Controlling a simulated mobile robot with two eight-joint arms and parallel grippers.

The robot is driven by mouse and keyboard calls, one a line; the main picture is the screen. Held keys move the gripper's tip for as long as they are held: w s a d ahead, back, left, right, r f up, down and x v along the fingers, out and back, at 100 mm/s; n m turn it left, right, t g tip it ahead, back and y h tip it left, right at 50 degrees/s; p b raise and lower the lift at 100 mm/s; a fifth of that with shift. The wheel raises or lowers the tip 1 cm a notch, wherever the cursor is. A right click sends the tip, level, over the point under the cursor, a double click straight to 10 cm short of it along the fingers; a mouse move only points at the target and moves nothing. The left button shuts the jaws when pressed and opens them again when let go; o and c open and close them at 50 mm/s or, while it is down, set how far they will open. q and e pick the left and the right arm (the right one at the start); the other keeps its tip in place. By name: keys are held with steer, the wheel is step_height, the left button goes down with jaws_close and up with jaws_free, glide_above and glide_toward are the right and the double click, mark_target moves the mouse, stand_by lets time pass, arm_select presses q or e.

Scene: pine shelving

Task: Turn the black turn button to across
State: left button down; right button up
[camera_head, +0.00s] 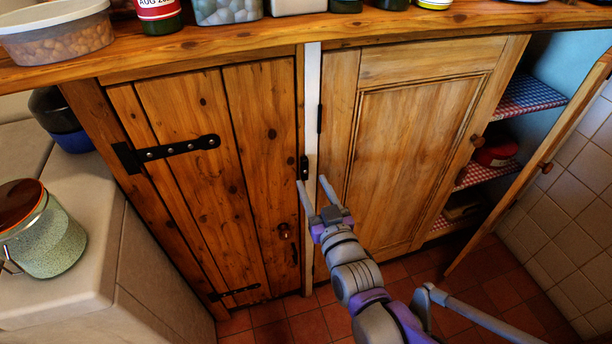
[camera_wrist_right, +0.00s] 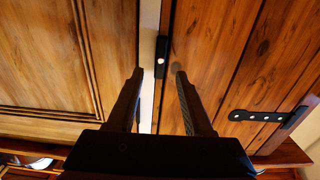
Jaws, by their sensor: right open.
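The small black turn button (camera_head: 304,168) sits at the right edge of the plank door (camera_head: 243,150), beside the white post (camera_head: 312,110). It stands upright, its long side along the door edge. In the right wrist view the turn button (camera_wrist_right: 161,57) shows a bright round screw and lies just beyond the fingertips, in line with the gap between them. My right gripper (camera_head: 311,181) is open and empty, its fingers just below the button. I cannot tell whether either finger touches it. My left gripper is not in view.
A panelled door (camera_head: 415,150) is to the right of the post. Further right, a door (camera_head: 540,170) stands open beside shelves with checked liners. Jars and tubs stand on the wooden top (camera_head: 225,37). A lidded jar (camera_head: 45,235) stands on the pale counter at left.

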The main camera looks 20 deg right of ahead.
mark_target(306, 169)
steer(key=shift+w+a+b, duration=0.1)
steer(key=shift+w+b, duration=0.3)
steer(key=shift+w, duration=1.85)
steer(key=shift+c, duration=0.3)
jaws_close()
